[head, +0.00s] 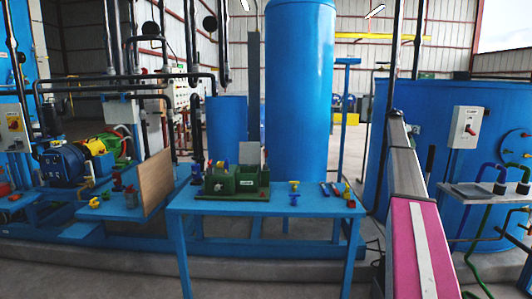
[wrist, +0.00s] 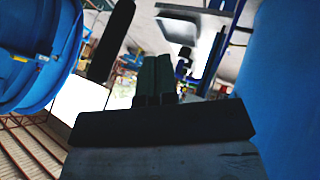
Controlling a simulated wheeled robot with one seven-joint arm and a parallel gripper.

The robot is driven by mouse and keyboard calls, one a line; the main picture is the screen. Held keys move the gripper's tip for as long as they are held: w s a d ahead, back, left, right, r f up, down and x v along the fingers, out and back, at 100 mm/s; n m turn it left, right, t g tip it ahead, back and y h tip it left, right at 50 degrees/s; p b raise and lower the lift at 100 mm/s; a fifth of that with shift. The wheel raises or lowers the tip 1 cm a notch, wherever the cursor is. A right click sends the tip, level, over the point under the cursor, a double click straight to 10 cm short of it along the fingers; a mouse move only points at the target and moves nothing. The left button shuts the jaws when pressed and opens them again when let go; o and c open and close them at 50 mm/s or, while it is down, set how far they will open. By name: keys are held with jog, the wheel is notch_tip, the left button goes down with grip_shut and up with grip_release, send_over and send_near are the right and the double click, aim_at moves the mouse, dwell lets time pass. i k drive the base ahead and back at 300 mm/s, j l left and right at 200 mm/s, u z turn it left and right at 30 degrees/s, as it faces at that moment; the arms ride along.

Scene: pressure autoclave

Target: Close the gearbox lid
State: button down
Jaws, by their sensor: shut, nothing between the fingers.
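A green gearbox (head: 236,181) sits on a blue table in the middle of the head view. A grey upright plate (head: 250,153) shows just behind its top edge; I cannot tell whether it is the raised lid. The lid's exact position is too small to make out. My gripper (wrist: 157,58) shows in the wrist view with its dark fingers together and nothing between them. It is away from the gearbox, which I cannot make out in the wrist view. In the head view only my arm shows, at the right, and the fingers are not seen.
The blue table (head: 275,209) also carries valves and small tools at its right end. A brown board (head: 157,182) stands at its left. A tall blue tank (head: 299,90) rises behind, and a wide blue tank (head: 420,140) stands at the right.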

aim_at(248, 152)
jog(key=i+j, duration=0.15)
jog(key=j, duration=0.25)
jog(key=i+j+z, duration=0.1)
jog(key=j, duration=0.3)
jog(key=i+j, duration=0.15)
jog(key=j, duration=0.25)
jog(key=i+j, duration=0.1)
jog(key=j, duration=0.3)
jog(key=j+z, duration=0.2)
jog(key=j, duration=1.7)
jog(key=i+j, duration=0.1)
jog(key=j, duration=0.3)
jog(key=j+u, duration=0.1)
jog(key=j, duration=0.25)
jog(key=i+j, duration=0.15)
jog(key=j, duration=0.25)
jog(key=i+j, duration=0.1)
jog(key=j, duration=0.3)
jog(key=u, duration=0.05)
